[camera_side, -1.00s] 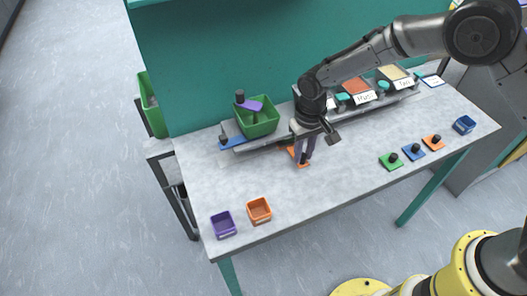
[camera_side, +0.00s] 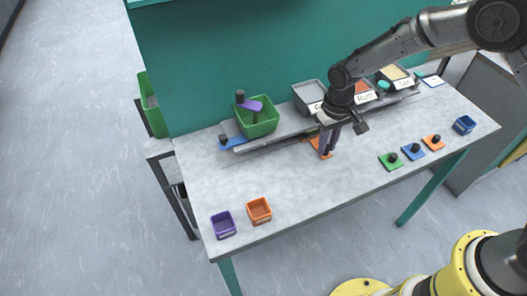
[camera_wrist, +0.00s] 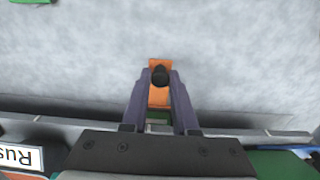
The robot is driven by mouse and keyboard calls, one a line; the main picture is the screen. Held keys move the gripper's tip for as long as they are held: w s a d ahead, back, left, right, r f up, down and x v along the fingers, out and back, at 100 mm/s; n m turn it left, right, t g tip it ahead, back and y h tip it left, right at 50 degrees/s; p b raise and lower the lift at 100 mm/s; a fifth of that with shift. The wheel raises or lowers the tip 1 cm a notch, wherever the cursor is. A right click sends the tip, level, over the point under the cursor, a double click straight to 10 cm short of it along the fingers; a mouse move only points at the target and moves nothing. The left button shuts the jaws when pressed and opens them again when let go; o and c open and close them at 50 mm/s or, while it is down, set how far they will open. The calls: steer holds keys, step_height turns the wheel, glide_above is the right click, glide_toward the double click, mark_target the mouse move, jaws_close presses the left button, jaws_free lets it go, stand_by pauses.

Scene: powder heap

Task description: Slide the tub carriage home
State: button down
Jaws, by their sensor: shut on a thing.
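A grey rail (camera_side: 270,143) runs along the back of the table. A green tub (camera_side: 257,125) holding a purple piece stands at its left end. Grey (camera_side: 310,92), rust-red (camera_side: 361,87) and pale yellow (camera_side: 394,72) tubs stand on its right part, some with white labels. I cannot tell which part is the tub carriage. My gripper (camera_side: 327,152) points down in front of the rail, shut on the black knob (camera_wrist: 160,75) of an orange plate (camera_side: 315,143).
Green (camera_side: 391,161), blue (camera_side: 413,152) and orange (camera_side: 433,142) knobbed plates lie at the right. The middle of the table is clear.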

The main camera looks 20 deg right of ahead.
steer(key=shift+d+r, duration=0.1)
steer(key=shift+d, duration=23.65)
steer(key=c, duration=0.8)
jaws_free()
step_height(320, 180, up, 7)
steer(key=shift+r, duration=0.2)
